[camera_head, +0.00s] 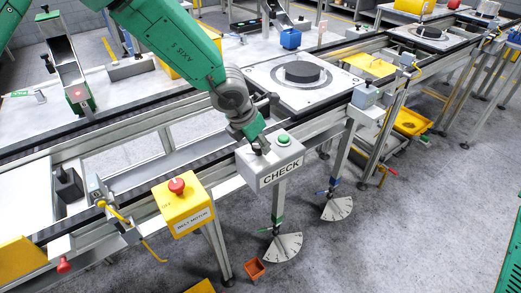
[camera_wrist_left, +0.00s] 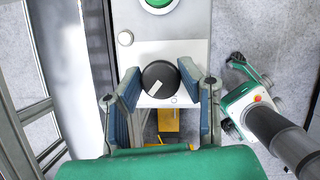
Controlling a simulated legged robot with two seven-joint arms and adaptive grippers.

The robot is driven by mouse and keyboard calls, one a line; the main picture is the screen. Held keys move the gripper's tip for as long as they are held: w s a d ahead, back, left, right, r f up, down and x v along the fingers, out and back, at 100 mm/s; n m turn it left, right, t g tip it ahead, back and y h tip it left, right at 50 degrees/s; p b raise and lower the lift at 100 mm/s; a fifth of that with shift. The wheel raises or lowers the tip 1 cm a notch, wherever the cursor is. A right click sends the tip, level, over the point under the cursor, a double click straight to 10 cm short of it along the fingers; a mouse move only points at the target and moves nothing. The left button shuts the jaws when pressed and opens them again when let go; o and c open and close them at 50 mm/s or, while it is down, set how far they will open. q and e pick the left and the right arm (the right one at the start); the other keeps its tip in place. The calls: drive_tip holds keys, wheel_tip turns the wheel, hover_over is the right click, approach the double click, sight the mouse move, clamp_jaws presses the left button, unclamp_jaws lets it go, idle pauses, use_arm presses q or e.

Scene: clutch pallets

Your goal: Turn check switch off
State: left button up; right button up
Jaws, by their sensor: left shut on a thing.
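The CHECK box (camera_head: 281,178) is a grey box with a green button on top, fixed to the front rail of the line. My left gripper (camera_head: 259,146) comes down onto its top, left of the green button (camera_head: 283,139). In the left wrist view the check switch (camera_wrist_left: 160,79) is a round black knob with a white pointer mark, on a light plate. My left gripper (camera_wrist_left: 158,88) has its blue-padded fingers on both sides of the knob, shut on it. The green button also shows at the top of that view. In the head view the switch is hidden by the gripper. My right gripper is not seen.
A yellow BELT MOTOR box (camera_head: 184,206) with a red button sits left of the CHECK box. A pallet (camera_head: 330,97) with a black disc lies on the conveyor behind.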

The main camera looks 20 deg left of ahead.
use_arm(q)
drive_tip(key=n+b, duration=0.1)
drive_tip(key=n+y+b, duration=0.1)
drive_tip(key=n+b, duration=0.1)
drive_tip(key=shift+s+f+n+t+b, duration=0.1)
drive_tip(key=shift+f+n+t+b, duration=0.15)
drive_tip(key=shift+n+t+b, duration=0.1)
drive_tip(key=shift+r+n+y+b, duration=0.1)
drive_tip(key=shift+n+y+b, duration=0.8)
drive_tip(key=shift+n, duration=0.85)
drive_tip(key=shift+s, duration=0.1)
drive_tip(key=o, duration=1.1)
drive_tip(key=shift+o, duration=0.2)
drive_tip(key=shift+r, duration=0.15)
